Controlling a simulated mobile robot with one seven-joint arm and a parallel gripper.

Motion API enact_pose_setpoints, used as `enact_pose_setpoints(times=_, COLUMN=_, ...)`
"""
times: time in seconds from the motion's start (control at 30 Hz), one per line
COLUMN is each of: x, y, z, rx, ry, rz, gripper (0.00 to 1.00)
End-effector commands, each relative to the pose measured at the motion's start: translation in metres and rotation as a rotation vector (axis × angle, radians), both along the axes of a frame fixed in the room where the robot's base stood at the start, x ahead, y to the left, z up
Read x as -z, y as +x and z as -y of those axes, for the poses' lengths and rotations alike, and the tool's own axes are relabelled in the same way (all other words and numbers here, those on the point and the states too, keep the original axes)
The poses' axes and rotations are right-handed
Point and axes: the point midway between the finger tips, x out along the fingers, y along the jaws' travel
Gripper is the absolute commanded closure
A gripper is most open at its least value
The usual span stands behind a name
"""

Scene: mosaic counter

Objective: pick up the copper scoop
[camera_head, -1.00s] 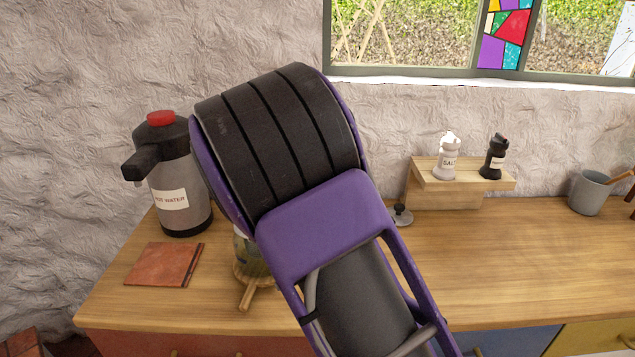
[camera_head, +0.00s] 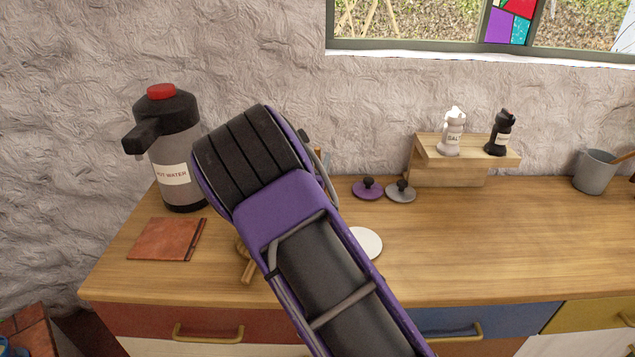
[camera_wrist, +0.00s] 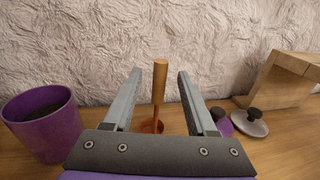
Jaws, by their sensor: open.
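The copper scoop shows in the wrist view, with its wooden handle (camera_wrist: 160,82) upright and its copper-coloured lower part (camera_wrist: 152,126) low behind my gripper's base. My gripper (camera_wrist: 159,74) is open, with one finger on each side of the handle as seen from the wrist. I see gaps between the handle and both fingers; how far ahead the handle stands is hard to tell. In the head view my own arm covers the gripper and most of that area.
A purple pot (camera_wrist: 42,122) stands left of my gripper. A purple lid (camera_head: 368,188) and a grey lid (camera_head: 401,191) lie to the right, before a wooden shelf (camera_head: 447,172) with shakers. A hot water dispenser (camera_head: 170,150) stands left. The counter's right front is clear.

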Motion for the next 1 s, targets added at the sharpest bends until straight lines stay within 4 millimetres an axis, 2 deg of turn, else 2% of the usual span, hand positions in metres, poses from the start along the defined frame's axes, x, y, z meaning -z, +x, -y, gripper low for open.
enact_pose_setpoints(times=0.13, x=0.000, y=0.018, z=0.004, rx=0.000, ry=-0.001, rz=0.001, gripper=0.43)
enact_pose_setpoints(times=0.43, x=0.000, y=0.022, z=0.004, rx=-0.001, ry=0.000, rz=0.000, gripper=0.45)
enact_pose_setpoints(times=0.73, x=0.000, y=0.022, z=0.004, rx=-0.001, ry=0.000, rz=0.000, gripper=0.99)
enact_pose_setpoints(times=1.0, x=-0.001, y=0.022, z=0.004, rx=0.000, ry=0.000, rz=0.001, gripper=1.00)
